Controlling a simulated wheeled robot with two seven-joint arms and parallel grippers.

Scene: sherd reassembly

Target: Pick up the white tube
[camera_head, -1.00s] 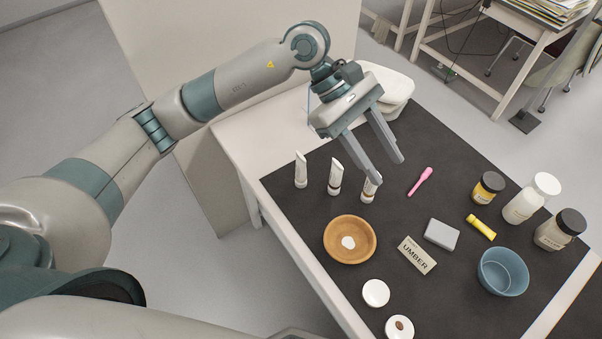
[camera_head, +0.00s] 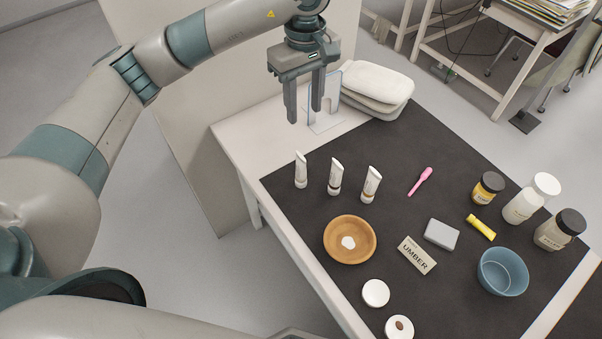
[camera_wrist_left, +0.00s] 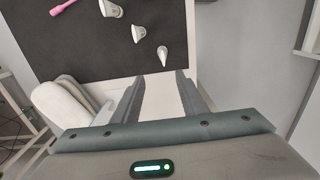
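Three white tubes stand upright in a row on the dark mat: a left tube (camera_head: 301,170), a middle tube (camera_head: 336,177) and a right tube (camera_head: 371,184). Each has a slanted pinched top and a coloured band low down. In the left wrist view they show beyond the fingers: the left tube (camera_wrist_left: 162,55) closest, then the middle (camera_wrist_left: 138,33) and right (camera_wrist_left: 110,8). My left gripper (camera_head: 304,114) is open and empty, above the table's back-left part, behind the tubes and apart from them. My right gripper is not in view.
A clear upright plate (camera_head: 328,104) stands close to my left gripper, beside white stacked pads (camera_head: 376,88). A wooden bowl (camera_head: 340,257) lies in front of the tubes, a pink tool (camera_head: 420,181) to their right. Jars, a blue bowl (camera_head: 503,272) and an UMBER label (camera_head: 417,255) stand farther right.

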